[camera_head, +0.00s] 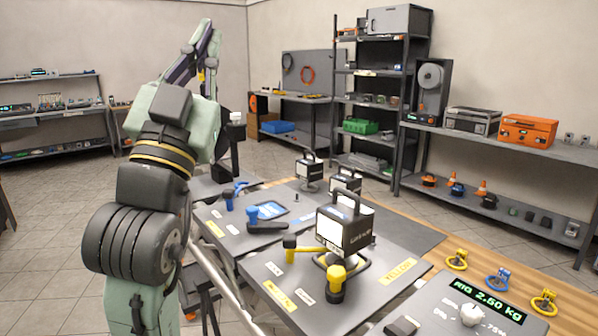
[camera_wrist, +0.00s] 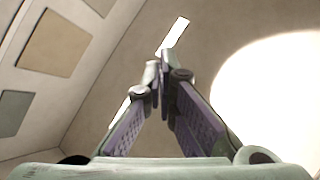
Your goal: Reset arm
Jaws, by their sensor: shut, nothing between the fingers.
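My arm rises on the left of the head view, and my gripper (camera_head: 206,30) is raised high at its end, in front of the back wall and clear of the table. In the wrist view my gripper (camera_wrist: 159,68) has its two purple-padded fingers converging to tips that are together, with nothing seen between them. The wrist view shows only plain wall or ceiling surfaces, panels and a bright round light (camera_wrist: 275,90) beyond the fingers.
A workbench (camera_head: 430,265) right of my arm carries a black-framed lamp-like box (camera_head: 345,225), yellow and blue handled tools, coloured rings and a scale (camera_head: 470,315). Shelves (camera_head: 383,75) and side benches line the walls. Tiled floor lies open behind the arm.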

